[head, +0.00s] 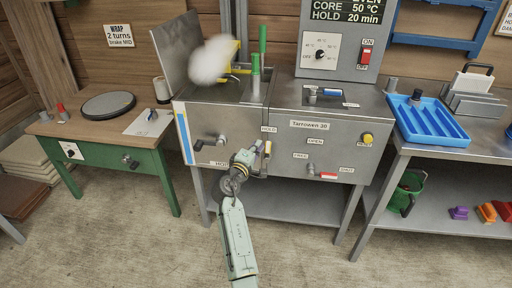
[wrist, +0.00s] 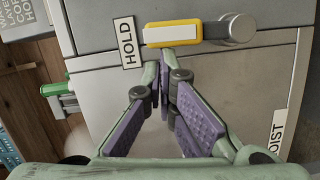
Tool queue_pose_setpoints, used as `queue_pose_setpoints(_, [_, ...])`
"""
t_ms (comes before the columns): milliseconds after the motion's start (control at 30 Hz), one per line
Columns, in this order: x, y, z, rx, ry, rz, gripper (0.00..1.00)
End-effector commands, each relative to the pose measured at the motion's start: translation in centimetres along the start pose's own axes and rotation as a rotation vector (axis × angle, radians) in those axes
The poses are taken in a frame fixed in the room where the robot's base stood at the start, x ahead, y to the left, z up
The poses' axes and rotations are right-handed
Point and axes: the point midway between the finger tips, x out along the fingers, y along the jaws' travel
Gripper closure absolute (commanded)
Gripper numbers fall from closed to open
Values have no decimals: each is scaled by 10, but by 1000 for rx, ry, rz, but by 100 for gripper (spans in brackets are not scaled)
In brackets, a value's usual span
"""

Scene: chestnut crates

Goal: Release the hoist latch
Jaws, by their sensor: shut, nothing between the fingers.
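The latch is a yellow-framed handle with a pale face (wrist: 172,33) on a round metal pivot (wrist: 238,29). It lies nearly level in the wrist view, its free end beside the HOLD label (wrist: 127,42). In the head view the latch (head: 267,148) is a small yellow piece on the front of the steel machine, partly hidden by my gripper. My gripper (wrist: 168,62) is shut and empty, its tips just below the handle in the wrist view. I cannot tell whether they touch it. My gripper also shows in the head view (head: 257,148), against the machine's front.
The steel machine (head: 230,122) has other knobs and handles near my gripper, including a red-tipped one (head: 328,175). A green-legged table (head: 100,155) stands left, a steel bench with a blue tray (head: 430,122) right.

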Motion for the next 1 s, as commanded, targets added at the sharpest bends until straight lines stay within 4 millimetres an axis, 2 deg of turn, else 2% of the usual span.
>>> queue_pose_setpoints(367, [4,8,17,220,-5,-54,100])
queue_pose_setpoints(600, [9,12,36,443,-5,-109,100])
queue_pose_setpoints(1000, [16,8,67,812,-4,-201,100])
